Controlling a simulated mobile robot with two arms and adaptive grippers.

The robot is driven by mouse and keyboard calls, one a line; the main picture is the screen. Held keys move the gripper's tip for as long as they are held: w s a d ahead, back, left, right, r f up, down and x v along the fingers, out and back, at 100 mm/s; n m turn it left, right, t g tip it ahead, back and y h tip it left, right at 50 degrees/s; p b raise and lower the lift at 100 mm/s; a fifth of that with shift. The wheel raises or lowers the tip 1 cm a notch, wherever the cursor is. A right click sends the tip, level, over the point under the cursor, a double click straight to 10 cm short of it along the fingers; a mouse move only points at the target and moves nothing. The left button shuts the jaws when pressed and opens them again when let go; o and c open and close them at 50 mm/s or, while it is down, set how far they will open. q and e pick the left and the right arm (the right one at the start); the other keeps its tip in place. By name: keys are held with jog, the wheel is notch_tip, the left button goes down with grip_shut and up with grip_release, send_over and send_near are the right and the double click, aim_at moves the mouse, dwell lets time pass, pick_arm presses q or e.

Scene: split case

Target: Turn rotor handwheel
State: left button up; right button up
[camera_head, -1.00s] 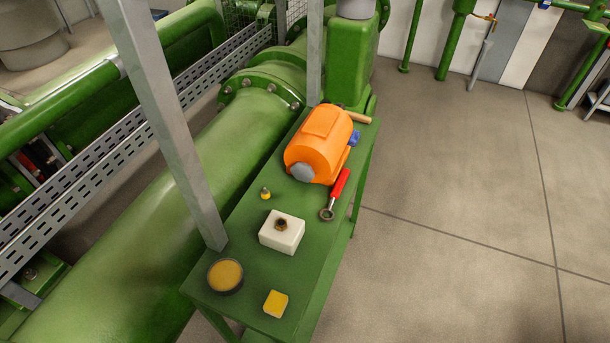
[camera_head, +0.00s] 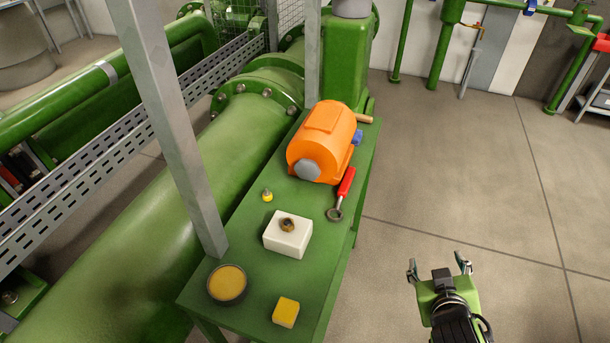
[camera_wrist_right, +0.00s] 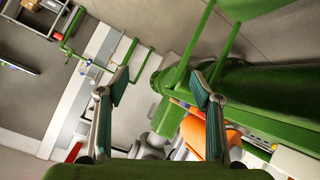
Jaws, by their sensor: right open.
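An orange rotor housing (camera_head: 318,143) stands on a narrow green table (camera_head: 240,297) in the head view. A grey many-sided knob (camera_head: 307,169), perhaps the handwheel, is on its near end. Part of the orange housing also shows in the right wrist view (camera_wrist_right: 194,134), partly behind a finger. My right gripper (camera_head: 438,262) is open and empty, to the right of the table and clear of it. Its two fingers stand apart in the wrist view (camera_wrist_right: 158,85). My left gripper is not in view.
On the table are a red-handled wrench (camera_head: 342,193), a white block with a nut (camera_head: 287,239), a small yellow-tipped piece (camera_head: 267,195), a round yellow tin (camera_head: 227,282) and a yellow block (camera_head: 286,311). A grey post (camera_head: 170,130) rises at its left. Floor is open on the right.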

aim_at(309, 173)
jog(key=w+a+r+n+t, duration=0.1)
jog(key=w+r+n+t, duration=0.1)
jog(key=w+r+t, duration=0.7)
jog(key=w+a+r+n+y, duration=0.2)
jog(key=a+r+n+y, duration=0.75)
jog(key=r, duration=0.25)
jog(key=a+n+g+y, duration=0.4)
jog(key=a+n+y, duration=0.25)
jog(key=n, duration=0.25)
notch_tip(309, 173, down, 11)
jog(key=w+a+n+g+h, duration=0.1)
jog(key=a+n+g, duration=0.1)
jog(key=n+g, duration=0.4)
jog(key=x, duration=1.3)
jog(key=shift+w+a+r, duration=0.1)
jog(key=shift+a+r, duration=0.15)
jog(key=shift+a, duration=0.05)
